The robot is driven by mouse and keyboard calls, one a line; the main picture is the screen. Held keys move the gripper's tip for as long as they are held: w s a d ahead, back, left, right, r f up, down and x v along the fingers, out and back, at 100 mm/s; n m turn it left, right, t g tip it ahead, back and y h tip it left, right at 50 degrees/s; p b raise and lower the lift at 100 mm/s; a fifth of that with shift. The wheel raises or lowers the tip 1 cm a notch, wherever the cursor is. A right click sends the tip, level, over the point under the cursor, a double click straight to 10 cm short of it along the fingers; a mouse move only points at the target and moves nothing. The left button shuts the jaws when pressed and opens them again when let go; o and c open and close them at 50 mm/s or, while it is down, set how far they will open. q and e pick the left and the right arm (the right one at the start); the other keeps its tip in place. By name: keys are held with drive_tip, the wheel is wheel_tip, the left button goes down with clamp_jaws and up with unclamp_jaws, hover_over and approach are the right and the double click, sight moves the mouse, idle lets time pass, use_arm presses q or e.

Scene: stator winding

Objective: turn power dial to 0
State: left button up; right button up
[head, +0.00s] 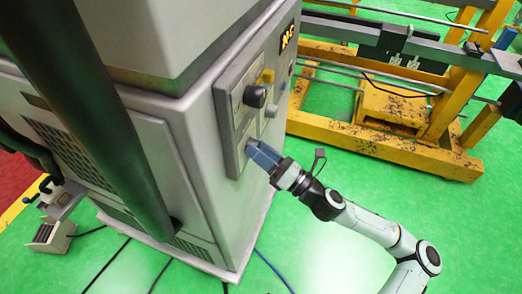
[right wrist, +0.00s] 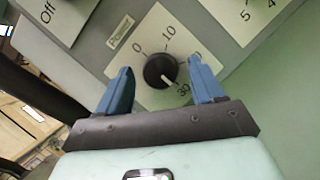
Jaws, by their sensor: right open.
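The power dial (right wrist: 160,71) is a round black knob on a pale square plate in the right wrist view. Its plate is marked 0, 10 and 30, and a "Power" label (right wrist: 120,31) is beside it. The knob's white mark points down and slightly right, toward the 30 side. My right gripper (head: 262,154) is at the machine's control panel (head: 240,117), and hides the dial in the head view. Its blue fingers are open, one on each side of the knob in the right wrist view; I cannot tell whether they touch it. My left gripper is not in view.
A yellow steel frame (head: 400,105) stands at the right. A thick dark tube (head: 100,110) crosses at the left. Cables lie on the green floor.

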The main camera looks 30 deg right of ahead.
drive_tip(key=c, duration=1.1)
drive_tip(key=shift+o, duration=0.2)
